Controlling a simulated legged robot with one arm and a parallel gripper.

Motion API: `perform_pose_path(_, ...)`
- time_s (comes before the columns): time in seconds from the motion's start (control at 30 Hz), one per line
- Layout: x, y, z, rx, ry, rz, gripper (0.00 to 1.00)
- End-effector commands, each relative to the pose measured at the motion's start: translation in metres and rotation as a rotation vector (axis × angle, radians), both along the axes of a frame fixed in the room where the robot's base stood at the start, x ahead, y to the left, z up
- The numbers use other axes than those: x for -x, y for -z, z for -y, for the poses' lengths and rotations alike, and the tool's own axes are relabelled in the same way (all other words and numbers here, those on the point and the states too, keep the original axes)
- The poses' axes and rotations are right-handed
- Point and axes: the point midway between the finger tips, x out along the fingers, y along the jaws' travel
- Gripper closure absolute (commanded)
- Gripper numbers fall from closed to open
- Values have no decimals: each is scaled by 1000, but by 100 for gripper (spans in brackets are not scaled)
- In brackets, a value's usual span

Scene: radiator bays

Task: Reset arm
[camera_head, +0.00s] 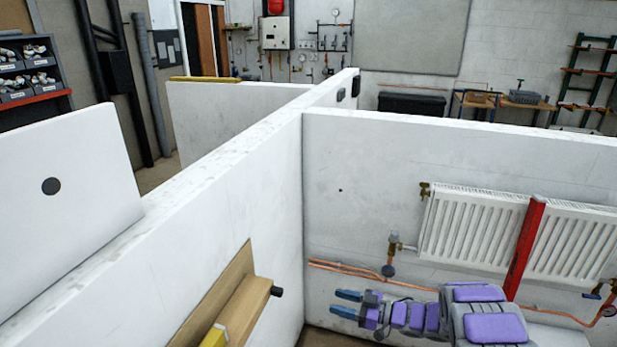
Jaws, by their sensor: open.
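My arm reaches in from the lower right in the head view, with grey links and purple panels. My gripper (346,303) is at its left end, with two blue fingers pointing left. The fingers are apart and nothing shows between them. The gripper is in front of the white bay wall, below the copper pipes and left of the radiator. The lower side of the arm is partly cut off by the picture's bottom edge.
A white radiator (468,228) hangs on the bay wall (345,190), with a red upright bar (525,248) before it. Copper pipes (345,267) and valves run nearby. A wooden ledge (247,309) with a yellow item (214,336) is on the left wall. Some floor shows below the gripper.

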Motion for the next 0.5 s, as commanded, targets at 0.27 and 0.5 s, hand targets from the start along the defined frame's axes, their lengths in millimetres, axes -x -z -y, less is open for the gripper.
perform_pose_path(0.27,-69,-30,54,344,331,27,49)
perform_pose_path(0.5,-94,-85,123,611,674,-3,49)
